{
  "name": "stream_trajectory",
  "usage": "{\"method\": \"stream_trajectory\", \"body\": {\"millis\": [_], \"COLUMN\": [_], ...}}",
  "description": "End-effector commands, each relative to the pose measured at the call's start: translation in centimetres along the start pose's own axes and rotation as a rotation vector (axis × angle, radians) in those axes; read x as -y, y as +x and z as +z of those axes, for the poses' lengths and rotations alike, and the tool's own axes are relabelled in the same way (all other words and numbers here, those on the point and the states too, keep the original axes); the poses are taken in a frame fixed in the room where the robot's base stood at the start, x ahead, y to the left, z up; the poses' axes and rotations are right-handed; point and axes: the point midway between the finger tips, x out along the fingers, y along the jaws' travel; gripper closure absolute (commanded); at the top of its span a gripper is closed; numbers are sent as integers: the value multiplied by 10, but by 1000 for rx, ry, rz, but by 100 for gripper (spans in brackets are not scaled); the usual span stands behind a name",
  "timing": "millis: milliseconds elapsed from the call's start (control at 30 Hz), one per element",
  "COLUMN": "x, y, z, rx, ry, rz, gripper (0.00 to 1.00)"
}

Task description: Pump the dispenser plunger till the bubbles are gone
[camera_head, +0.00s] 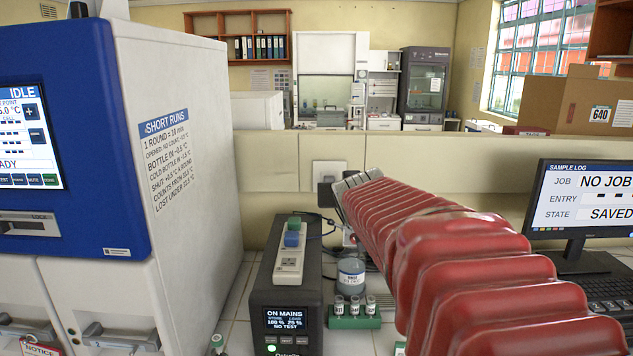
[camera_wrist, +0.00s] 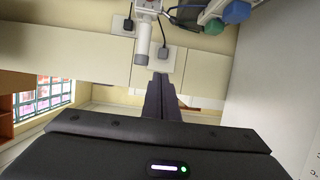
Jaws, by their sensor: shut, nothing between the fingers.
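A white fitting with a grey upright cylinder (camera_wrist: 143,42), which looks like the dispenser and its plunger, shows at the top of the wrist view. In the head view a small white and red part (camera_head: 348,237) shows above a labelled jar (camera_head: 351,275), partly hidden behind my red-sleeved arm; I cannot tell whether it is the same device. My gripper (camera_wrist: 160,80) is shut and empty. Its fingertips appear just beside the cylinder in the picture, with no clear contact. No bubbles can be made out.
A black power unit (camera_head: 285,315) carries a power strip (camera_head: 290,262) with blue and green plugs. A rack of small vials (camera_head: 354,318) stands before the jar. The blue-fronted incubator (camera_head: 80,150) is at left, a monitor (camera_head: 585,200) at right. A low wall runs behind.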

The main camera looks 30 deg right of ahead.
Motion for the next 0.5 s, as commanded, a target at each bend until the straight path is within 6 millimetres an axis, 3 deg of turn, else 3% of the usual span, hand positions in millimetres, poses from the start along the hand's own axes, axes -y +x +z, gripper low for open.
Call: {"method": "stream_trajectory", "body": {"millis": [33,200,500], "x": [16,60,115], "y": [-15,-67,-171], "z": [12,70,187], "rx": [33,180,450], "ry": [-12,-60,-187], "rz": [-20,-84,-241], "gripper": [100,100,100]}}
